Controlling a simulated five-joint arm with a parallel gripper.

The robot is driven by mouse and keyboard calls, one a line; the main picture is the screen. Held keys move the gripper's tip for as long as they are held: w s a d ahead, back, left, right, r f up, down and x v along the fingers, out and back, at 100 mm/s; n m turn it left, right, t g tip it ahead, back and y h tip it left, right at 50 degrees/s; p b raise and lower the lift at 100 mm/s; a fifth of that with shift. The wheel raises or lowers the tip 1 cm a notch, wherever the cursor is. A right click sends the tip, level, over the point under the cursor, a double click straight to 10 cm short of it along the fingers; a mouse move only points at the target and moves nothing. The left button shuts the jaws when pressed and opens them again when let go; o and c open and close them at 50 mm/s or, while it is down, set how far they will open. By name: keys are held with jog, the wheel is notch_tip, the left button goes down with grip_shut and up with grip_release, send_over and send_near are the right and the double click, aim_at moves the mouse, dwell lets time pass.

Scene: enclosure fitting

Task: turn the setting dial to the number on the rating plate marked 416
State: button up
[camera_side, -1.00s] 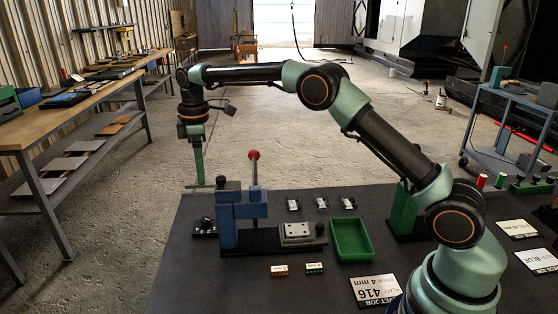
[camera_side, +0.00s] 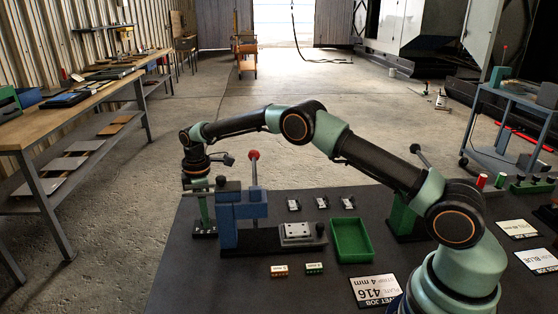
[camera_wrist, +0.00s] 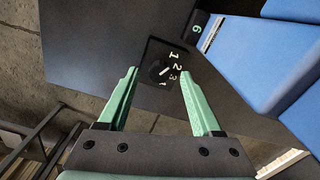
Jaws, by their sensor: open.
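The setting dial (camera_wrist: 157,71) is a small black round knob on a dark plate in the wrist view, with white figures 1, 2 and 3 beside it and a partly readable mark below. It has a pale pointer line; I cannot tell for certain which figure it points to. My gripper (camera_wrist: 158,73) is open, its green fingers on either side of the dial; contact cannot be told. In the side view my gripper (camera_side: 204,208) points down over the dial block (camera_side: 205,232).
A blue press (camera_side: 228,222) with a red-knobbed lever (camera_side: 254,156) stands just right of my gripper. A green tray (camera_side: 351,240), small parts and other plates (camera_side: 537,260) lie farther right. A "6" tag (camera_wrist: 196,29) is near the dial.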

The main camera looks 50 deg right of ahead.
jog(key=shift+f, duration=0.55)
grip_shut()
jog(key=shift+m, duration=3)
